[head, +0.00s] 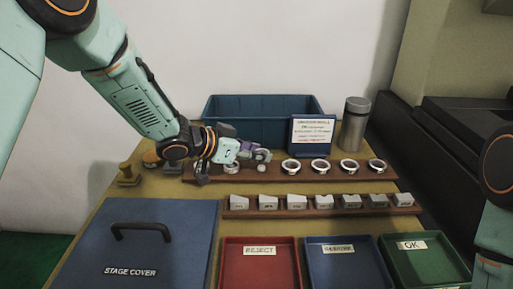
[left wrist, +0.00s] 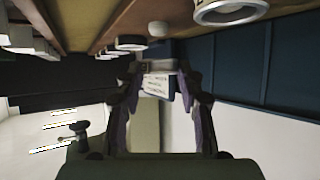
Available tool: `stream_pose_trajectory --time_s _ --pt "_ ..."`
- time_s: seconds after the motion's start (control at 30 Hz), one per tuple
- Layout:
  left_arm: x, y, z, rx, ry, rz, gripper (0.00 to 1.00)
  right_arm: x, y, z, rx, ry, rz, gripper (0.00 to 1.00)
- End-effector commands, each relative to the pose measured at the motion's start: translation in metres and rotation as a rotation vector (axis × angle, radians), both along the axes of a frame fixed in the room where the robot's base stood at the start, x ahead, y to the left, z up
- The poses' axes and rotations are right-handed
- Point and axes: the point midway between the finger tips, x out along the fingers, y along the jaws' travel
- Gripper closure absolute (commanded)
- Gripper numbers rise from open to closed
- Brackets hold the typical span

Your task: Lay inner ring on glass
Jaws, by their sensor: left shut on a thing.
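My left gripper (head: 259,155) is over the left part of the brown ring rack (head: 398,174), its purple-grey fingers pointing right. In the left wrist view, the gripper (left wrist: 160,68) is shut on a thin grey band, probably a ring (left wrist: 158,65) seen edge-on. Several silver rings (head: 320,165) stand in the rack, right of the gripper. Which is the inner ring cannot be told. No glass surface can be made out; a blue stage cover (head: 165,245) with a dark handle lies at front left. My right gripper is out of view.
Several grey labelled blocks (head: 295,202) stand in a lower rack. Red reject (head: 260,270), blue (head: 345,272) and green OK (head: 420,268) trays are in front. A blue bin (head: 225,106), sign (head: 312,150) and metal canister (head: 354,125) stand behind.

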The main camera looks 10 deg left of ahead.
Motion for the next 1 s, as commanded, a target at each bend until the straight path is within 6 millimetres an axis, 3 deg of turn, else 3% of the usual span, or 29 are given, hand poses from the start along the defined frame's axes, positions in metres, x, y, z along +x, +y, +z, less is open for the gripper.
stream_pose_trajectory --time_s 0.03,0.2,0.8,0.83,1.0 --pt "0.000 0.000 -0.011 -0.001 0.002 0.001 0.94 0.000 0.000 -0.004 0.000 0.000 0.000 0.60" --pt "0.001 0.000 -0.029 -0.002 -0.001 0.001 0.94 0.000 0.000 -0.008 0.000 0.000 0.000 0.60" --pt "0.000 0.000 -0.039 0.000 -0.001 0.001 0.94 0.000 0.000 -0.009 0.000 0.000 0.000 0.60" --pt "0.000 0.000 -0.038 0.000 -0.002 0.000 0.60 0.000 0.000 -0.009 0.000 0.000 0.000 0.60" --pt "0.000 0.000 -0.038 0.000 -0.002 0.000 0.45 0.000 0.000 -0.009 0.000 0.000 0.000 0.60"
